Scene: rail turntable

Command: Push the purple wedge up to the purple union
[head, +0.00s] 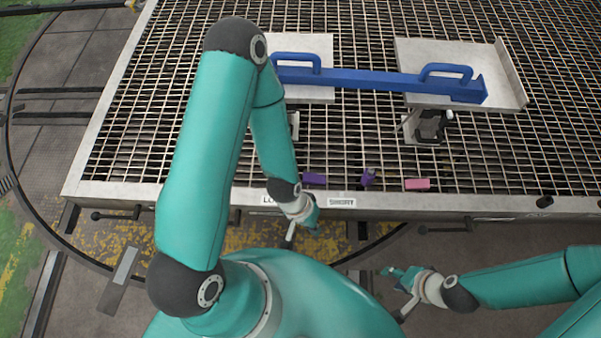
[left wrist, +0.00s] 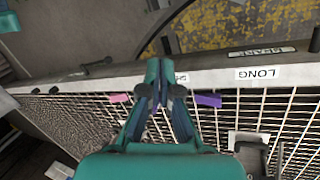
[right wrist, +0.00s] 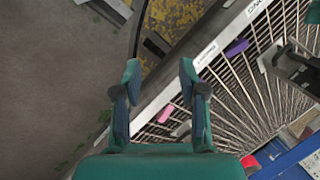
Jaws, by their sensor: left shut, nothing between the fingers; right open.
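A purple bar-shaped block (head: 315,179), which looks like the wedge, lies on the grating near the table's front edge. A smaller purple piece (head: 368,177), probably the union, stands to its right with a clear gap between them. In the left wrist view the bar (left wrist: 208,100) is right of my fingers, and the smaller piece is mostly hidden behind them. The bar also shows in the right wrist view (right wrist: 236,47). My left gripper (head: 313,226) is shut and empty, near the front edge and apart from both. My right gripper (head: 390,274) is open and empty, off the table's front.
A pink block (head: 417,184) lies right of the smaller purple piece. Behind are dark clamp-like fixtures (head: 430,126) and a long blue bar with handles (head: 370,80) across pale plates. Labels (head: 341,202) mark the front rim. The grating between the purple pieces is clear.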

